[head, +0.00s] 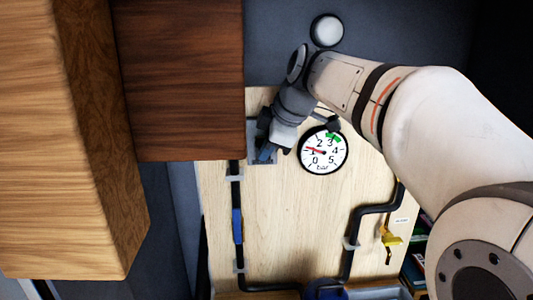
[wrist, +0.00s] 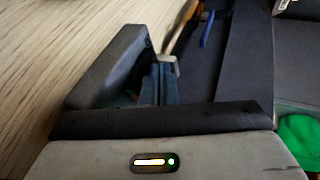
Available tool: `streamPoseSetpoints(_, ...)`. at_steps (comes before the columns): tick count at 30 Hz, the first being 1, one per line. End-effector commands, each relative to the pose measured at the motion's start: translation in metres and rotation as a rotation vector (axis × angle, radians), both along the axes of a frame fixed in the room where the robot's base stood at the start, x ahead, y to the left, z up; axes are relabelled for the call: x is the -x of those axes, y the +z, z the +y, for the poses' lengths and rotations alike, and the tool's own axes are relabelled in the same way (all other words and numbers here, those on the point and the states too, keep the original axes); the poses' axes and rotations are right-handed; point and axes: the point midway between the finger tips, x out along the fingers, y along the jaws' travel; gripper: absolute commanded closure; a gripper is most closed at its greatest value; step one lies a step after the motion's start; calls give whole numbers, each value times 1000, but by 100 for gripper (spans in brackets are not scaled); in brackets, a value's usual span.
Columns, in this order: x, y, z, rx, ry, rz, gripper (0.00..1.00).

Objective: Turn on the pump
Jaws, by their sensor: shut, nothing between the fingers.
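In the head view my gripper (head: 266,153) is in front of a grey plate or box (head: 252,136) on the light wooden board, left of the gauge. The gripper hides most of this grey part, so I cannot tell whether it carries a switch or whether I touch it. The round white gauge (head: 323,151) has a red needle near 1 and a green band near 3 to 4. In the wrist view my gripper (wrist: 160,82) is shut with nothing held, close to a wooden surface. No pump is clearly identifiable.
Black pipes (head: 238,262) run down and along the board (head: 290,225). A yellow valve handle (head: 388,238) hangs at the right under a small label. A dark wooden cabinet (head: 180,80) stands close left of my gripper. A round white lamp (head: 327,31) is above.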

Motion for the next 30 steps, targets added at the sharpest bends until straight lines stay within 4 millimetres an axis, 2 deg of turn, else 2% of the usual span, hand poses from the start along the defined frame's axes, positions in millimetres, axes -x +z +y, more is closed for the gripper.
streamPoseSetpoints(13, 0, 16, 0, 0, 0, 1, 100)
streamPoseSetpoints(24, 0, 16, 0, 0, 0, 1, 100)
streamPoseSetpoints(30, 13, 18, 0, 0, -1, -2, 100)
